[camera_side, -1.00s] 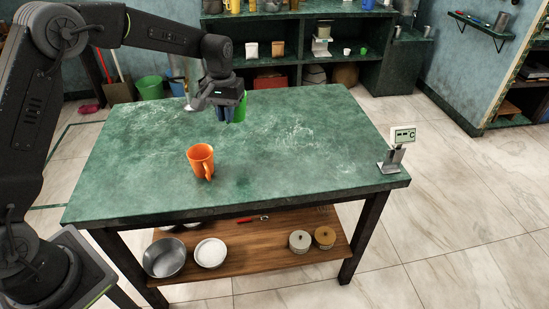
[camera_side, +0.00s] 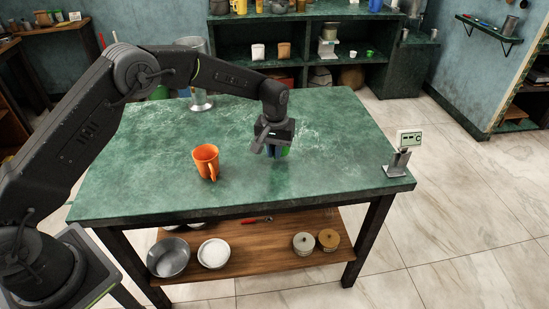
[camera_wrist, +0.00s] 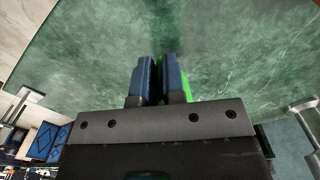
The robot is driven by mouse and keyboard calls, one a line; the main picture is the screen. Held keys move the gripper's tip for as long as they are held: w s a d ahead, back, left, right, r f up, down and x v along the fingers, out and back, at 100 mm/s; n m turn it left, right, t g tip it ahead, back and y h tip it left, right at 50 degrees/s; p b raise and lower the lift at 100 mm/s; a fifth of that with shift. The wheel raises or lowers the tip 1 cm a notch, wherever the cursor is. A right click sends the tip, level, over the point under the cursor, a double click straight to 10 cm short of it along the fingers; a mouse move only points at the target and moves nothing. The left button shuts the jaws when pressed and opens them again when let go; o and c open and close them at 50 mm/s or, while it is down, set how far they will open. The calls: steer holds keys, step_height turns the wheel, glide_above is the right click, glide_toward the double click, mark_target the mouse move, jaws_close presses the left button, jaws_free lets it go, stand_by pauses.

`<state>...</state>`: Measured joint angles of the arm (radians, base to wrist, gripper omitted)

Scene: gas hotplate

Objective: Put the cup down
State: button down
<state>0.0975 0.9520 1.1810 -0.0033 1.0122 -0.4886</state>
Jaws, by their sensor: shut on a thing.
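A green cup (camera_side: 286,150) is between the blue fingers of my gripper (camera_side: 276,153), over the right-middle of the green tabletop (camera_side: 330,175). My gripper is shut on it and mostly hides it. In the wrist view, the fingers (camera_wrist: 161,78) are close together, with only a thin green strip of the cup (camera_wrist: 190,89) showing beside them. I cannot tell whether the cup touches the table. An orange cup (camera_side: 206,160) stands upright on the table, left of my gripper and apart from it.
A small display on a metal stand (camera_side: 400,155) is at the table's right edge. A metallic cylinder (camera_side: 200,98) stands at the back left. Pots and jars sit on the lower wooden shelf (camera_side: 255,250). The tabletop around my gripper is clear.

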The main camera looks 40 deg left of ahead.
steer(key=shift+f, duration=1.55)
steer(key=shift+f, duration=0.15)
steer(key=c, duration=1.2)
jaws_free()
